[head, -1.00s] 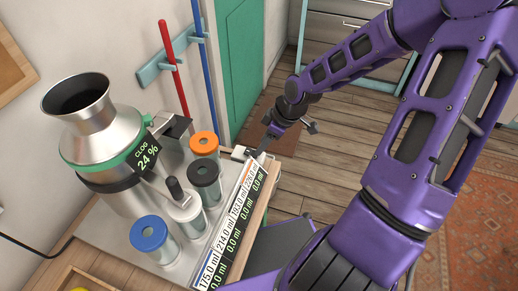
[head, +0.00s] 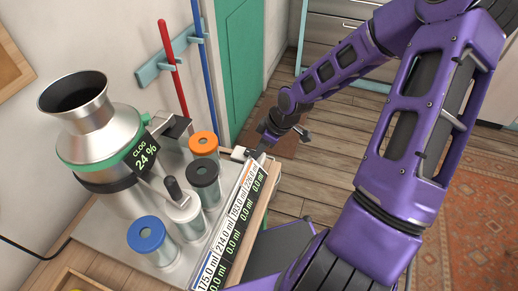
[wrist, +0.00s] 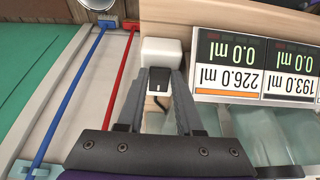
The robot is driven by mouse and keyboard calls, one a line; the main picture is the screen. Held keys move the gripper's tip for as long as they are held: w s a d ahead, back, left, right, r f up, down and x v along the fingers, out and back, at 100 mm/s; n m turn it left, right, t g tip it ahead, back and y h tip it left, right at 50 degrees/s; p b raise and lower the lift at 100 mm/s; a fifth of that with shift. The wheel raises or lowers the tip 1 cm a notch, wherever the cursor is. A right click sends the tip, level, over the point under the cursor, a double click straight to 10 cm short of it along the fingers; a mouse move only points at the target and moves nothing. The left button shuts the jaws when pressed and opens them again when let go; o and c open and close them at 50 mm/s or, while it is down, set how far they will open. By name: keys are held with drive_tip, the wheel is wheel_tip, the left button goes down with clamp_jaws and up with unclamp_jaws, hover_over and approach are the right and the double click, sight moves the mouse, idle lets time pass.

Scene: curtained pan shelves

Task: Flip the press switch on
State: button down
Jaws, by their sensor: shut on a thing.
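The press (head: 95,130) is a silver machine with a green band and a "CLOG 24 %" label, at the left in the head view. Its switch is a small white box (wrist: 161,52) with a black rocker (wrist: 159,80), at the far end of the press base; the box also shows in the head view (head: 238,153). My gripper (wrist: 161,84) is shut on the black rocker, with one finger on each side of it. In the head view my gripper (head: 262,150) reaches the far corner of the base, and its fingertips are hard to make out.
Jars with orange (head: 204,143), dark (head: 204,173) and blue (head: 147,234) lids stand on the base. A display strip (head: 228,228) with millilitre readings runs along its right edge. Red (head: 173,70) and blue (head: 203,70) poles stand by the wall. Floor to the right is open.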

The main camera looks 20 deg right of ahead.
drive_tip(key=shift+w+a+h, duration=0.1)
drive_tip(key=shift+h, duration=0.2)
drive_tip(key=shift+w+a+r+g+h+b, duration=0.2)
drive_tip(key=shift+g+h+b, duration=0.1)
drive_tip(key=shift+g+h, duration=0.35)
drive_tip(key=shift+w+a+r+g+h+b, duration=0.1)
drive_tip(key=shift+a+g+h+b, duration=0.15)
drive_tip(key=shift+g+h, duration=0.35)
drive_tip(key=c, duration=0.8)
unclamp_jaws()
drive_tip(key=shift+c, duration=0.2)
wheel_tip(320, 180, up, 17)
drive_tip(key=d+p, duration=0.1)
drive_tip(key=p, duration=0.1)
drive_tip(key=shift+s+r, duration=0.2)
drive_tip(key=shift+s, duration=0.15)
